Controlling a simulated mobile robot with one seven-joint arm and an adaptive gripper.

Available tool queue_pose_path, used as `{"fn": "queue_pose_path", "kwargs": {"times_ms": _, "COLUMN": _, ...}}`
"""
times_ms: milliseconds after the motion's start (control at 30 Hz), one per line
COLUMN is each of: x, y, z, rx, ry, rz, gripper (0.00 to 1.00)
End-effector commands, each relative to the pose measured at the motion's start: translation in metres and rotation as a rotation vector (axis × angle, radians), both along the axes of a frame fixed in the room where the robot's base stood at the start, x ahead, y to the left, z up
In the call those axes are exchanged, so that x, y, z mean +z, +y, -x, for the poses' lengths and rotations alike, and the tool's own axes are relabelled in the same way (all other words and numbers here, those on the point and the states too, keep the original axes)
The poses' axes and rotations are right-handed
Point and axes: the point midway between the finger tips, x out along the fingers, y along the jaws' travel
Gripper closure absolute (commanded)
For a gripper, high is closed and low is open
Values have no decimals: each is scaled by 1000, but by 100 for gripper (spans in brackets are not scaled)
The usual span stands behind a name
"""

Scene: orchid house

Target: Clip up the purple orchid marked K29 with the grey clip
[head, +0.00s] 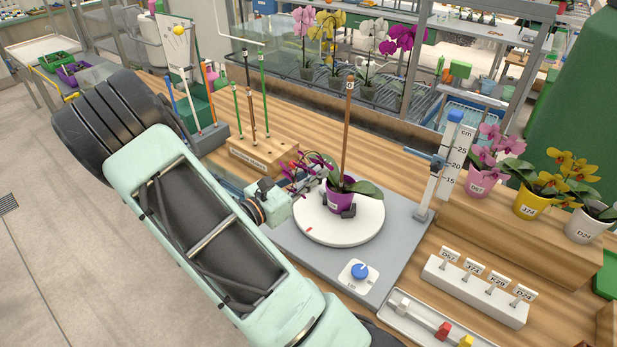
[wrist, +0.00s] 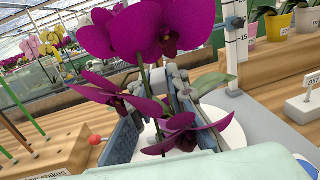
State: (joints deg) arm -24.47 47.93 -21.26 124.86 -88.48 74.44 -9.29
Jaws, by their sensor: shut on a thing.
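The purple orchid (head: 314,170) grows in a purple pot (head: 338,202) on a white turntable (head: 365,228). A brown stake (head: 347,135) stands upright in the pot. The orchid's stem leans left, with its flowers beside my gripper (head: 308,188). In the wrist view, large purple flowers (wrist: 135,30) hang over and between the fingers of my gripper (wrist: 155,88). The fingers are shut on a small grey thing, which looks like the grey clip (wrist: 157,80), close beside the green stem. Flowers hide whether the clip encloses the stem. The pot's label is too small to read surely.
A height gauge (head: 448,160) stands right of the turntable, and a blue knob (head: 360,271) in front. A clip tray (head: 420,338) holds white, red and yellow clips. A tag rack (head: 470,290) is behind it. A wooden stake block (head: 262,155) stands left; potted orchids stand right.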

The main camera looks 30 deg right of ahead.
Motion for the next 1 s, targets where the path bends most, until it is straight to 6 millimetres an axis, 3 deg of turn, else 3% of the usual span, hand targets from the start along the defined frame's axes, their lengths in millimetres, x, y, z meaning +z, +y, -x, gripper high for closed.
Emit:
{"fn": "queue_pose_path", "kwargs": {"times_ms": 600, "x": -1, "y": -39, "z": -7, "rx": -1, "ry": 0, "rz": 0, "gripper": 100}}
{"fn": "queue_pose_path", "kwargs": {"times_ms": 1000, "x": 0, "y": -45, "z": -8, "rx": 0, "ry": 0, "rz": 0, "gripper": 100}}
